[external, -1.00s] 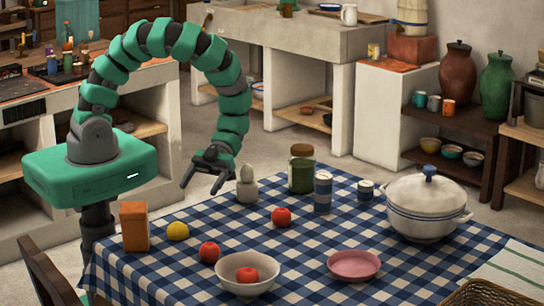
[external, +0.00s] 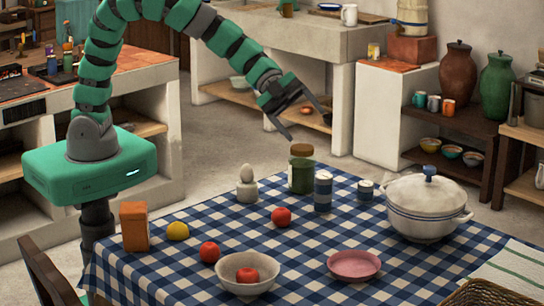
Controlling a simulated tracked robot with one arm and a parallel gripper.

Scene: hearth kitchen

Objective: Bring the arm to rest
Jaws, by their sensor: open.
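My gripper (external: 308,122) is at the end of my green segmented arm, in the upper middle of the external view. Its two dark fingers are spread apart with nothing between them. It is in the air, appearing above and behind the green jar with the brown lid (external: 301,170). The arm arches up from my green base at the left and out of the top of the picture, then slopes down to the right. The gripper touches nothing that I can see.
A table with a blue-checked cloth (external: 310,277) holds a white bowl with a red fruit (external: 262,285), a pink dish (external: 354,265), a white tureen (external: 427,208), a grey-white egg holder (external: 247,185), an orange box (external: 134,226) and loose fruit. Shelves and counters stand behind.

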